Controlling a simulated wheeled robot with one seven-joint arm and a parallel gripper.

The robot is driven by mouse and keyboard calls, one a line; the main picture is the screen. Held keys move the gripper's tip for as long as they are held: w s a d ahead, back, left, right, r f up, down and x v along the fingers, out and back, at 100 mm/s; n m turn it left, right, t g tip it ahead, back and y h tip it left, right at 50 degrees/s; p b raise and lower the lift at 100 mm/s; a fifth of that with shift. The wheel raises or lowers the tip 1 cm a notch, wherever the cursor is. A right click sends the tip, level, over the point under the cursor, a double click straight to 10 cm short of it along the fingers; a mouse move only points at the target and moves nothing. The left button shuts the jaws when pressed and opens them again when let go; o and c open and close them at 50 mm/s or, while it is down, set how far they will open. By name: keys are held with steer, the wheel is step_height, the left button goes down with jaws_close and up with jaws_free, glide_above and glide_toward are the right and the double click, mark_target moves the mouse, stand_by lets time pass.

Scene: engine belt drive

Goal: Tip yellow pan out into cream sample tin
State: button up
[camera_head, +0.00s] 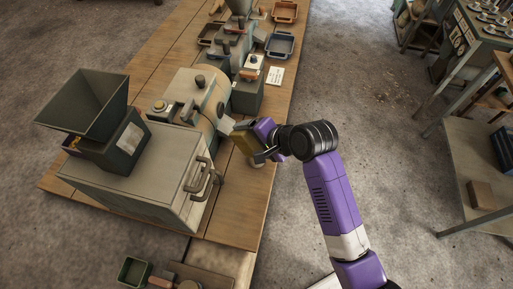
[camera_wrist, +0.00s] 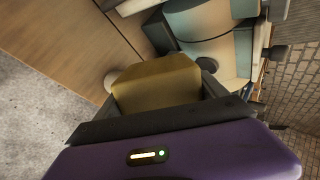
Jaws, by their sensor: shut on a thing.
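The yellow pan (camera_head: 243,143) is at the end of my arm, beside the machines near the table's right edge. My gripper (camera_head: 256,147) is shut on it. In the wrist view the pan's mustard-yellow body (camera_wrist: 156,82) sits between the dark fingers of my gripper (camera_wrist: 160,92). The pan looks tilted in the head view; I cannot see inside it. A small pale round thing (camera_head: 228,159) lies just below the pan in the head view. It may be the cream sample tin, but I cannot tell for sure.
A grey cabinet (camera_head: 140,170) with a handle and a dark hopper (camera_head: 85,103) stand at left. Machines (camera_head: 195,97) line the wooden table behind the pan. Trays (camera_head: 280,45) lie at the back. A green tray (camera_head: 133,271) is at the bottom.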

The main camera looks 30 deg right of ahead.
steer(key=shift+d, duration=0.1)
steer(key=shift+a+f+b, duration=0.2)
steer(key=shift+f+b, duration=0.1)
steer(key=shift+b, duration=0.25)
steer(key=shift+s+a+f+h+b, duration=0.1)
steer(key=shift+s+a+h+b, duration=0.15)
steer(key=shift+b, duration=0.4)
steer(key=shift+s+a+r+n+t+h+p, duration=0.1)
steer(key=shift+s+a+n+t+h+p, duration=0.15)
steer(key=shift+a+h, duration=0.2)
steer(key=shift+s+a+r+n+t+h+p, duration=0.1)
steer(key=shift+a+n+t+h+p, duration=0.05)
steer(key=shift+a+n+h+p, duration=0.25)
steer(key=shift+w, duration=0.1)
